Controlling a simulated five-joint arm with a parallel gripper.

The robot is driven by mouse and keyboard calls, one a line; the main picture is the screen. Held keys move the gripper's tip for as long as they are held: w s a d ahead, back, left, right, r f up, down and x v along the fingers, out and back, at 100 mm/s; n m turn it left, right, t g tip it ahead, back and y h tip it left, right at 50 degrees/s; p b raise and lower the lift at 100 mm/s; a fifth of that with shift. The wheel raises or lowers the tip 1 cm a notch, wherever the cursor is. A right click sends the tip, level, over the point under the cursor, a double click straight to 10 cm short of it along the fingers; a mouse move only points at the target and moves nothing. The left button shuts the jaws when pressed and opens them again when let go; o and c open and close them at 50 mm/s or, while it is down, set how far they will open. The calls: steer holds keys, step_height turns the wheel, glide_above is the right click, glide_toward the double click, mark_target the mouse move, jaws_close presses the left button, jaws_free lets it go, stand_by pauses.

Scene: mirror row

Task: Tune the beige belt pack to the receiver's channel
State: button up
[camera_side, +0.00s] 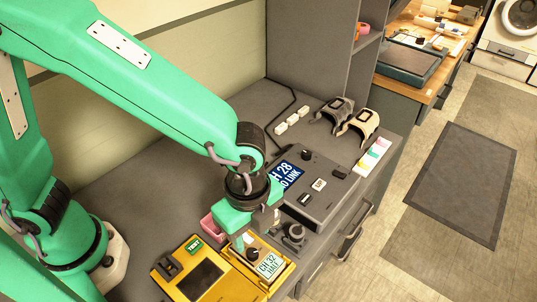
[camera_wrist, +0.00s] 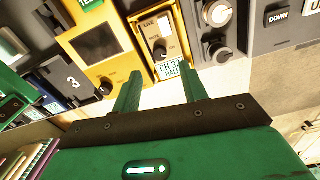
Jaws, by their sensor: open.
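The beige belt pack (camera_wrist: 152,30) sits in a yellow unit (camera_wrist: 85,55) beside a dark screen. In the wrist view it bears the word LIVE, a small knob (camera_wrist: 160,48) and a display (camera_wrist: 170,68) reading CH 32 with a second line like HALF. The display also shows in the side view (camera_side: 270,265). The grey receiver (camera_side: 318,190) stands behind, with a blue display (camera_side: 287,175) showing 28 and LINK, its left part hidden by my arm. My gripper (camera_wrist: 158,72) is open and empty, its fingertips just short of the pack's display end, apparently apart from it.
A grey unit with a round knob (camera_side: 293,235) stands right of the yellow unit. A pink tray (camera_side: 210,229) lies behind my gripper. Two clamp-shaped items, grey (camera_side: 332,113) and beige (camera_side: 362,122), and a striped card (camera_side: 373,156) lie farther back. The left counter is mostly clear.

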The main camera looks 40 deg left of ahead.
mark_target(253, 253)
steer(key=shift+f, duration=3.05)
jaws_close()
